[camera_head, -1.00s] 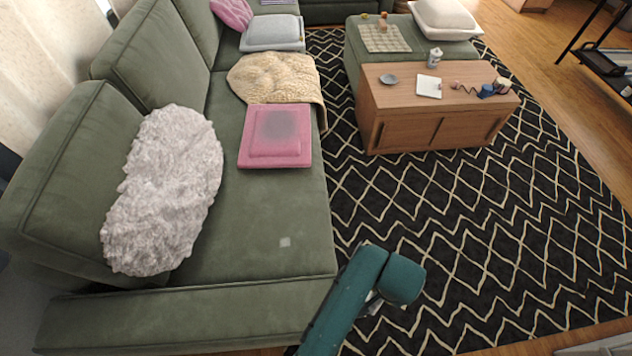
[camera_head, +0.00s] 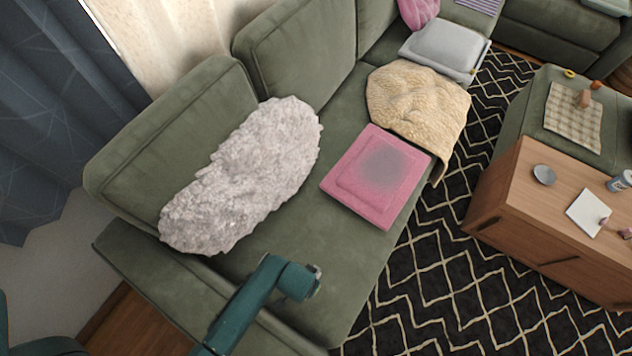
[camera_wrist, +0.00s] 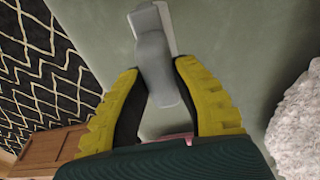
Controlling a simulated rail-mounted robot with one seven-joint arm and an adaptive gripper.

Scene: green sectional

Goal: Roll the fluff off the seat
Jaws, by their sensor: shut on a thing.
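My gripper (camera_wrist: 156,68) shows in the wrist view with its yellow fingers closed around a grey handle, likely a lint roller (camera_wrist: 152,50). A pale, wider part is at its far end, over the green seat (camera_wrist: 235,35); whether it touches the seat I cannot tell. In the head view my teal arm reaches over the near part of the seat (camera_head: 335,245), and the gripper and roller are mostly hidden behind it. I cannot make out fluff on the seat now; my arm covers part of the cushion.
A shaggy whitish throw (camera_head: 245,180) lies left on the sofa, also at the wrist view's right edge (camera_wrist: 300,125). A pink cushion (camera_head: 350,190) with a dark patch and a beige blanket (camera_head: 415,100) lie beyond. A wooden cabinet (camera_head: 540,240) stands right on the patterned rug (camera_head: 410,290).

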